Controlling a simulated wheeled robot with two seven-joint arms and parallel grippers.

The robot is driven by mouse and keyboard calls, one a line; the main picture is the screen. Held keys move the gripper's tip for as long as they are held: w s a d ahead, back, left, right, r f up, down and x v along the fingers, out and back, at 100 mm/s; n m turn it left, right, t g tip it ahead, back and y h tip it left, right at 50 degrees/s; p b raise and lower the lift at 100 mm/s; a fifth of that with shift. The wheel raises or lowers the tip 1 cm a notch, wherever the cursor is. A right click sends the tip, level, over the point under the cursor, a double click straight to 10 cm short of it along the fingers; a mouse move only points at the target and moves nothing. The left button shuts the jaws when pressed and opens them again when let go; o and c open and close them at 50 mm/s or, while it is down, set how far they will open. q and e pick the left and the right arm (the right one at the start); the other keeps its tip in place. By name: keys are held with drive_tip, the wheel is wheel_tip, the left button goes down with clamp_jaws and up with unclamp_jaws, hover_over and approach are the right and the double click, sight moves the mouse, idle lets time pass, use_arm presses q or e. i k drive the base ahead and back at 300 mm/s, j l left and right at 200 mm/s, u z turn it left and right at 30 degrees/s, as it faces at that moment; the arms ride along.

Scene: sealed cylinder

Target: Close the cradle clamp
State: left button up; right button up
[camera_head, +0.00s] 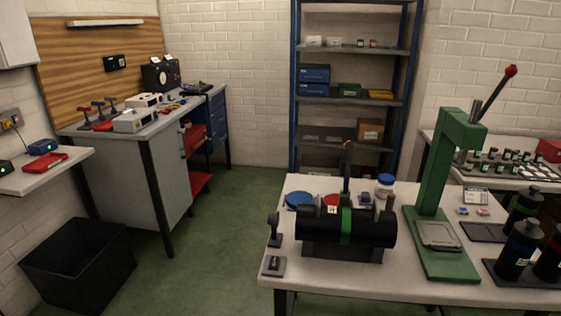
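A black cylinder (378,228) lies on its side in a dark cradle (342,253) on the front table. A green band (346,227) goes round the cylinder's middle. A dark upright bar with a brownish top (347,172) rises behind the band; it looks like the clamp's arm or lever, standing up rather than lying over the cylinder. I cannot tell where its hinge is, as the cylinder hides its foot. A small white label (332,210) shows left of the band. Neither of my grippers is in view.
A green press (437,190) with a red-knobbed lever stands right of the cradle. Black bottles (518,248) stand at the table's right. A blue dish (299,199), a red dish (333,200) and a white, blue-lidded jar (384,184) are behind. A small black stand (274,230) is at the left.

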sight(349, 145)
drive_tip(key=i+j+u, duration=0.5)
drive_tip(key=u, duration=0.3)
drive_tip(key=i+u, duration=0.4)
drive_tip(key=i+l+z, duration=0.1)
drive_tip(key=i+z, duration=0.2)
drive_tip(key=i, duration=0.25)
drive_tip(key=i+z, duration=0.25)
drive_tip(key=i, duration=0.3)
drive_tip(key=i+j+z, duration=0.3)
drive_tip(key=i, duration=0.2)
drive_tip(key=i+j+z, duration=0.25)
drive_tip(key=i, duration=0.3)
